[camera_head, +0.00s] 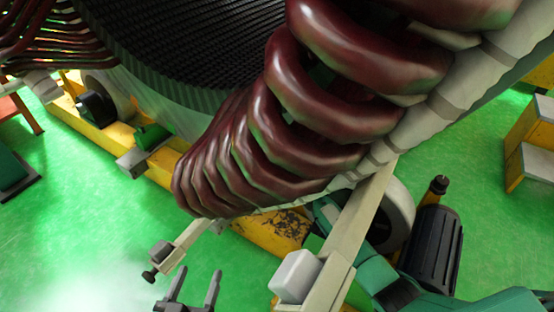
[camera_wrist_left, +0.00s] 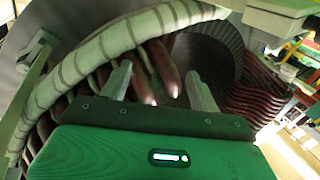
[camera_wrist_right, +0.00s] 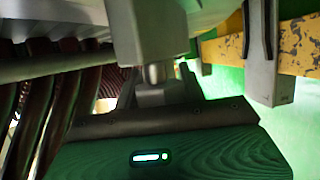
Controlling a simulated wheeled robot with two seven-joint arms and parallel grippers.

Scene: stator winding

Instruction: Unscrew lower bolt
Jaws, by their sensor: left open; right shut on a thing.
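In the right wrist view my right gripper (camera_wrist_right: 160,92) is shut on a bolt (camera_wrist_right: 156,72), whose round metal shank meets a grey block (camera_wrist_right: 150,28) above. The bolt's gripped end is mostly hidden between the fingers. In the head view a dark bolt (camera_head: 150,275) sticks out at the end of a beige bracket (camera_head: 188,238) below the coils. My left gripper (camera_head: 193,290) is open and empty, near that bracket at the bottom. It also shows open in the left wrist view (camera_wrist_left: 160,88), with its fingers pointing toward the coils.
The stator's dark red coils (camera_head: 315,90) and white wrapped ring (camera_head: 440,105) fill the upper middle. A second bracket carries a white block (camera_head: 296,276). A yellow frame (camera_head: 270,225) stands below the coils. Green floor (camera_head: 90,220) is clear at the left.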

